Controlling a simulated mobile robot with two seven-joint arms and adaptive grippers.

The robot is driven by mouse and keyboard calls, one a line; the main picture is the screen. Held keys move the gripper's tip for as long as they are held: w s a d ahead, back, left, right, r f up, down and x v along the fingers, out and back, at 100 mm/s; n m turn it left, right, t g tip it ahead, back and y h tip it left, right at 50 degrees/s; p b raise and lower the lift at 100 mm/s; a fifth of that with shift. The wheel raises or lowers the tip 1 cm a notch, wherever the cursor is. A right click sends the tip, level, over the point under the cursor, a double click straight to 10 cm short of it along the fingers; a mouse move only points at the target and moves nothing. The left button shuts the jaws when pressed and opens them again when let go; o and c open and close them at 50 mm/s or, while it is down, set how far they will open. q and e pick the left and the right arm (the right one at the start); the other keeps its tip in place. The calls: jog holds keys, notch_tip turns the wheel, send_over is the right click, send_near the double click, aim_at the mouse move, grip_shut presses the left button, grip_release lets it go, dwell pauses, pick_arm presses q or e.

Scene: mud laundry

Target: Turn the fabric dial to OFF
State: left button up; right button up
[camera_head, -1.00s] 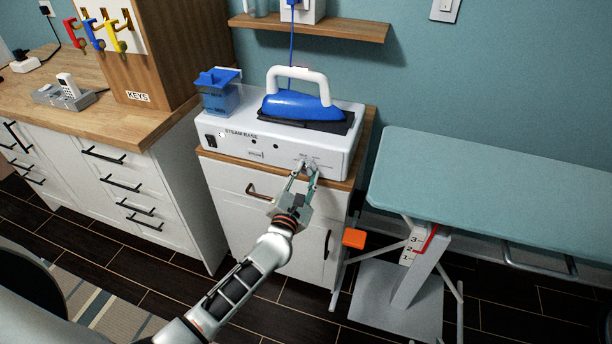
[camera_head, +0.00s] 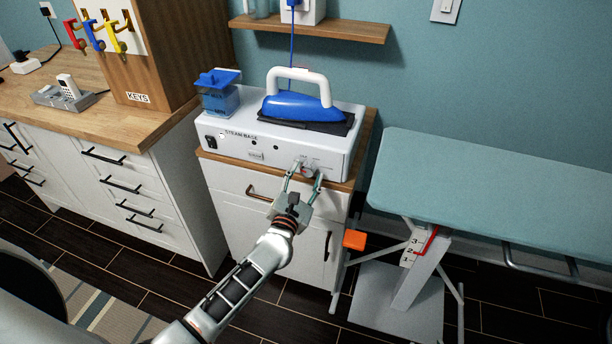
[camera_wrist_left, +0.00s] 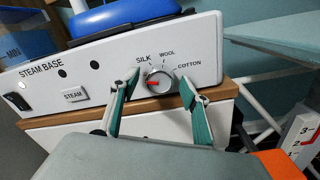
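The fabric dial (camera_head: 308,171) is a round grey knob on the front right of the white steam base (camera_head: 225,150). In the left wrist view the dial (camera_wrist_left: 158,77) has a red mark on its lower left side. SILK, WOOL and COTTON are printed around its top; I cannot see an OFF label. My left gripper (camera_head: 303,180) is open in front of the dial, with one green finger to each side. In the wrist view the fingers of the left gripper (camera_wrist_left: 160,88) stand apart from the knob, with gaps on both sides. My right gripper is not in view.
A blue iron (camera_head: 300,106) with a white handle rests on the steam base, beside a blue tank (camera_head: 220,98). The base stands on a wood-topped white cabinet (camera_head: 228,185). A teal ironing board (camera_head: 490,190) stands close on the right.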

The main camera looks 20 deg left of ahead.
pick_arm(q)
jog(key=shift+s, duration=0.1)
jog(key=shift+s, duration=0.3)
jog(key=s, duration=1.1)
jog(key=shift+s+f, duration=0.1)
